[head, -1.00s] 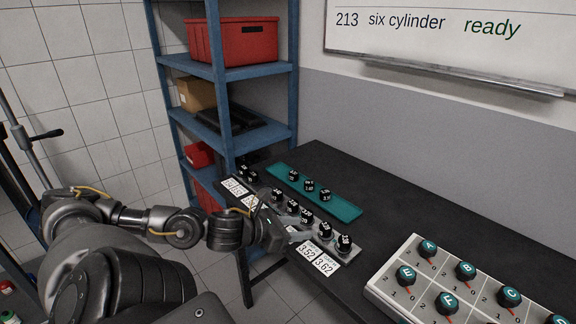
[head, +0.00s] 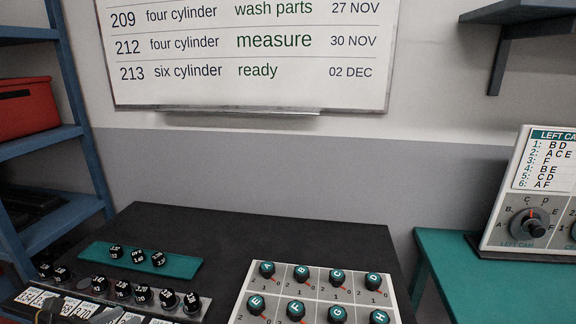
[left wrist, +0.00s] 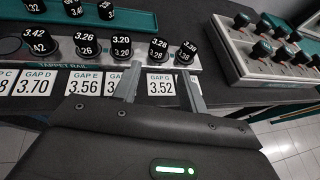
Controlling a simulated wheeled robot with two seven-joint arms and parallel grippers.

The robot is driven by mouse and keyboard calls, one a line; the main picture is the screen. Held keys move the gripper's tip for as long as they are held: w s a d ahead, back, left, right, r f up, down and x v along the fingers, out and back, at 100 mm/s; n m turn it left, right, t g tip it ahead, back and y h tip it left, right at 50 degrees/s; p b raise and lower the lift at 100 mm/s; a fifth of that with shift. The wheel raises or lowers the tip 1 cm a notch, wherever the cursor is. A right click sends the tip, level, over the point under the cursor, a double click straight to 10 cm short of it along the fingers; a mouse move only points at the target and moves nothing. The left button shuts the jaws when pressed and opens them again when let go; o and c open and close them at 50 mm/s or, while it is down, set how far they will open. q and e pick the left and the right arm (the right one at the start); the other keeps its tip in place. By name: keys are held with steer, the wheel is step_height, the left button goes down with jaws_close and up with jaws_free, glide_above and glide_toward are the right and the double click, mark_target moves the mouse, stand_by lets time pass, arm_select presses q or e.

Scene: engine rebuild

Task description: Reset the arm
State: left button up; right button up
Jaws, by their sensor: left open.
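My left gripper (left wrist: 162,92) is open and empty in the left wrist view. Its two fingers are spread over the white gap cards, with the card marked 3.52 (left wrist: 160,87) showing between them. In the head view the left gripper (head: 80,314) shows only in part at the bottom left edge, in front of the rail; the rest of that arm is out of frame. The tappet rail (left wrist: 60,68) holds several black numbered caps, one marked 3.20 (left wrist: 121,45). The fingers are apart from the caps. My right gripper is not in view.
A teal tray (head: 185,266) with three black caps lies on the dark table (head: 270,230). A panel of lettered knobs (head: 283,282) stands right of the rail. A teal bench (head: 450,262) carries a dial board (head: 530,180). Blue shelving (head: 75,130) stands left.

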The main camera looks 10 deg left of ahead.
arm_select(q)
steer(key=s+f+n+g+y, duration=0.25)
steer(key=s+f+n, duration=0.35)
steer(key=n, duration=0.5)
steer(key=s+f+n+g+y, duration=0.2)
steer(key=s+f+n+y, duration=0.15)
steer(key=f+n, duration=0.65)
steer(key=s+d+f+n+g+h, duration=0.2)
steer(key=s+d+f+n+g, duration=0.1)
steer(key=d+n, duration=0.55)
steer(key=s+d+f+n+g+h, duration=0.2)
steer(key=d+f+n, duration=0.1)
steer(key=d+n, duration=0.55)
steer(key=s+f+m+g, duration=0.2)
steer(key=s+f, duration=0.1)
steer(key=f, duration=2.4)
steer(key=s+a+f, duration=0.2)
steer(key=s+f, duration=1.1)
steer(key=s, duration=0.2)
steer(key=shift+s+f+g+y, duration=0.2)
steer(key=shift+g+y, duration=0.1)
steer(key=shift+g, duration=0.05)
